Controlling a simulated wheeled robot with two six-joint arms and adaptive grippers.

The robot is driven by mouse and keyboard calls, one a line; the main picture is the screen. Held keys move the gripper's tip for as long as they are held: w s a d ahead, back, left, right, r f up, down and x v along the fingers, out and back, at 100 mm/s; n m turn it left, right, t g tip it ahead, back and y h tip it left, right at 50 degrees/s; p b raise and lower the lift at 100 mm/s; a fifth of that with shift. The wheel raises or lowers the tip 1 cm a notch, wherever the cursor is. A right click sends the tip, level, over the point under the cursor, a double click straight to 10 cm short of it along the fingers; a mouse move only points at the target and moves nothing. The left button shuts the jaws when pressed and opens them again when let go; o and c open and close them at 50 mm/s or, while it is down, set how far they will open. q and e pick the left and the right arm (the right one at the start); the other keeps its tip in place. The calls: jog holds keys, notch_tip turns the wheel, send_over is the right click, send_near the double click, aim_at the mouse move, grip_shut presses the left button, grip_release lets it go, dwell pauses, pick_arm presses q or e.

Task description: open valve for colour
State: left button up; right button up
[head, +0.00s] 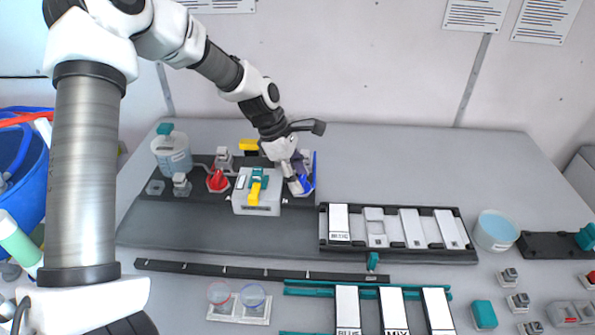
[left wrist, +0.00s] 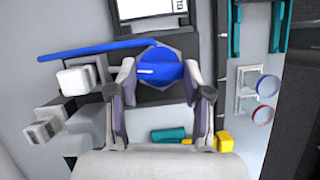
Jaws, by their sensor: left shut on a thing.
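A blue valve (head: 307,184) stands at the right end of the dark base plate, partly hidden behind my left gripper (head: 293,180). In the left wrist view the blue valve (left wrist: 160,70) shows a round knob on a grey hexagonal base. A long blue bar extends from it to the left. My left gripper (left wrist: 158,88) has a finger on each side of the knob and is shut on it. A red valve (head: 217,181) stands further left on the plate. My right gripper is not in view.
A white box (head: 256,204) with teal and yellow parts stands just left of my left gripper. A white container with a teal top (head: 171,153) is at the far left. A black tray (head: 398,254) with white labelled blocks lies to the right. The back right tabletop is clear.

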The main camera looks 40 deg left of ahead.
pick_arm(q)
jog(key=m+g+p, duration=0.1)
jog(key=m+p, duration=0.1)
jog(key=m, duration=0.1)
jog(key=shift+w+r+p, duration=0.1)
jog(key=shift+r+p, duration=0.05)
jog(key=shift+p, duration=0.2)
jog(key=m+g+p, duration=0.1)
jog(key=m+g, duration=0.1)
jog(key=m, duration=0.2)
jog(key=shift+w+p, duration=0.1)
jog(key=shift+p, duration=0.3)
jog(key=m, duration=0.2)
jog(key=m+g+p, duration=0.1)
jog(key=m, duration=0.1)
jog(key=shift+w+m+g+y, duration=0.1)
jog(key=shift+m+g+y, duration=0.2)
jog(key=m, duration=0.2)
jog(key=m+g+y+p, duration=0.1)
jog(key=m, duration=0.1)
jog(key=shift+w+d+f, duration=0.1)
jog(key=shift+d+f, duration=0.05)
jog(key=shift+f, duration=0.05)
jog(key=shift+m, duration=0.3)
jog(key=o, duration=1.2)
jog(key=shift+c, duration=0.2)
jog(key=shift+w+r, duration=0.1)
jog(key=shift+r, duration=0.05)
